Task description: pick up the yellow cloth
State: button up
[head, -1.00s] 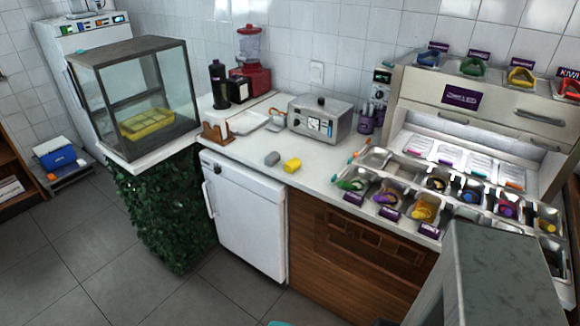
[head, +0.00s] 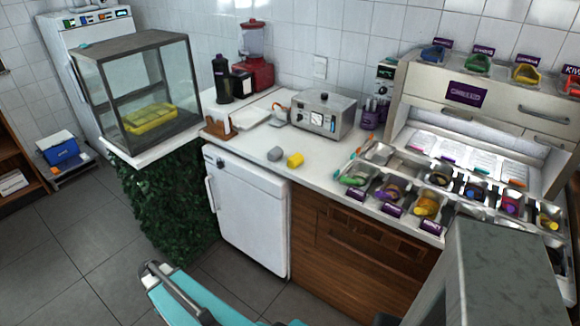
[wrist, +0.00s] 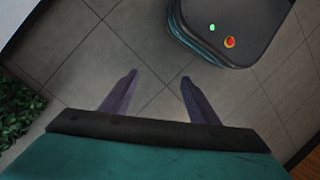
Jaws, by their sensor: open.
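A small yellow rolled bundle (head: 295,160), which looks like the yellow cloth, lies on the white counter (head: 245,150) above the right end of the white cabinet door. A similar grey bundle (head: 274,154) lies just left of it. My gripper (wrist: 158,78) is open in the wrist view. My teal arm shows at the bottom of the head view, in front of and below the counter, well apart from the cloth. The cloth is not in the wrist view.
Right of the cloth are several metal topping trays (head: 427,204). Behind it stands a metal appliance (head: 322,116). A glass case (head: 140,95) with a yellow tray stands at left above a green hedge (head: 165,205).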

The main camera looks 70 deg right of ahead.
jog(key=w+d+r+n+t, duration=0.1)
jog(key=w+d+r, duration=0.1)
jog(key=d+r, duration=0.5)
jog(key=w+d+r+n, duration=0.2)
jog(key=w+d+r, duration=0.1)
jog(key=d, duration=0.8)
jog(key=n+h, duration=0.4)
jog(key=n, duration=0.2)
send_near(295, 157)
jog(key=s+v, duration=0.1)
jog(key=v, duration=0.3)
jog(key=shift+w+d+f+p, duration=0.1)
jog(key=shift+w+p, duration=0.15)
jog(key=shift+p, duration=0.15)
jog(key=shift+f, duration=0.1)
jog(key=shift+p+x, duration=0.95)
jog(key=shift+x, duration=3.35)
jog(key=shift+w, duration=0.2)
jog(key=shift+d+f, duration=0.1)
